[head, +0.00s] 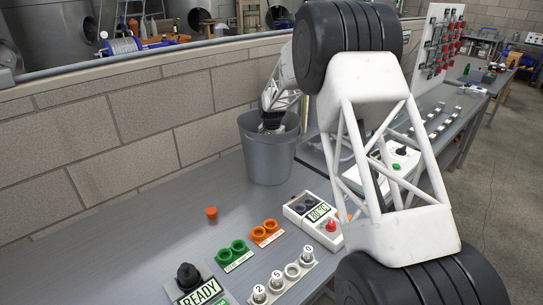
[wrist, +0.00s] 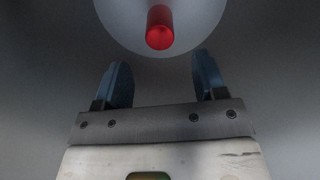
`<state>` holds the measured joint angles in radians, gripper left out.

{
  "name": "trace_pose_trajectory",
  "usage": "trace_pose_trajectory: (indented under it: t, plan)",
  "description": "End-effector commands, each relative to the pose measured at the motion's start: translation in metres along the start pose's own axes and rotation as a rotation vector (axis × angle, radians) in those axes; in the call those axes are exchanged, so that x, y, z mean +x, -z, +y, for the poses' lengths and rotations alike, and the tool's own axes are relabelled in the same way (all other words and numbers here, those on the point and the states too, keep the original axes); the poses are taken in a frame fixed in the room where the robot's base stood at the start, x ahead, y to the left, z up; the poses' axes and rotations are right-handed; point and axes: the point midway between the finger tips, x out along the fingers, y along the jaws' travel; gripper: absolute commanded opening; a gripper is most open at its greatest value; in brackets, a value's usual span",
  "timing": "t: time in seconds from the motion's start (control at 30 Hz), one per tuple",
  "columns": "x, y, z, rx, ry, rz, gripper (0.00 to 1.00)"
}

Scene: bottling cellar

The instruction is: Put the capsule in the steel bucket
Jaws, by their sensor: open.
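The steel bucket (head: 264,162) stands upright on the grey bench, against the block wall. My gripper (head: 271,126) reaches down into the bucket's mouth, and its fingertips are hidden behind the rim in the head view. In the wrist view my gripper (wrist: 161,82) is open, with nothing between its two blue fingers. A red capsule (wrist: 160,28) shows beyond the fingertips, apart from them, against the pale round bottom of the bucket (wrist: 112,22). I cannot tell whether it is touching the bottom. The bucket hides it in the head view.
A small orange-red cylinder (head: 211,214) stands on the bench in front of the bucket. The bench's left part is clear.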

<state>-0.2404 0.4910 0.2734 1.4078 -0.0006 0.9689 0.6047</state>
Motion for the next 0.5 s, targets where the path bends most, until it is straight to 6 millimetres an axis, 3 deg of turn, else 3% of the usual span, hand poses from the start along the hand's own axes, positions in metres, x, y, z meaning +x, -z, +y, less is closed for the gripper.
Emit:
trace_pose_trajectory:
  t: [0.3, 0.5]
  plan:
    - [-0.051, 0.001, 0.0, 0.0, 0.001, 0.002, 0.65]
    - [-0.066, 0.0, 0.0, 0.0, 0.0, 0.0, 0.65]
